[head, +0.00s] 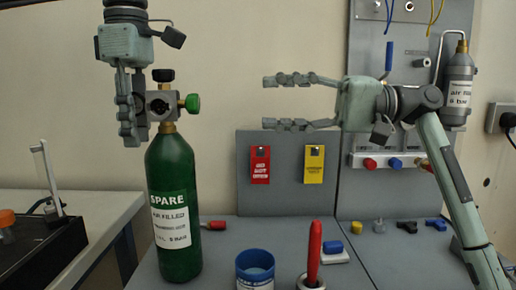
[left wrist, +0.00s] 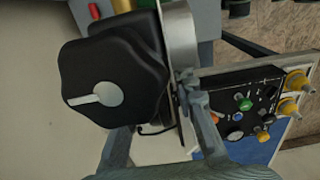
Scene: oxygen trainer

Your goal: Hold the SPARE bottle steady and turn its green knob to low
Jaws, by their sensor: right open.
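The green SPARE bottle (head: 174,205) stands upright on the grey bench at left. Its valve carries a green knob (head: 192,103) on the right side and a black knob (head: 163,75) on top. My left gripper (head: 130,135) points down close against the valve's left side. In the left wrist view a large black knob with a white pointer (left wrist: 110,80) lies beyond my left fingers (left wrist: 160,125), which stand apart; whether they grip the valve is unclear. My right gripper (head: 270,102) is open and empty, pointing left, well right of the green knob at about its height.
A blue cup (head: 255,272) and a red upright tool in a holder (head: 314,255) stand at the front. Behind are red and yellow tags (head: 313,165) on a grey board, and a grey cylinder (head: 457,90) on the right panel. Air between right gripper and green knob is clear.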

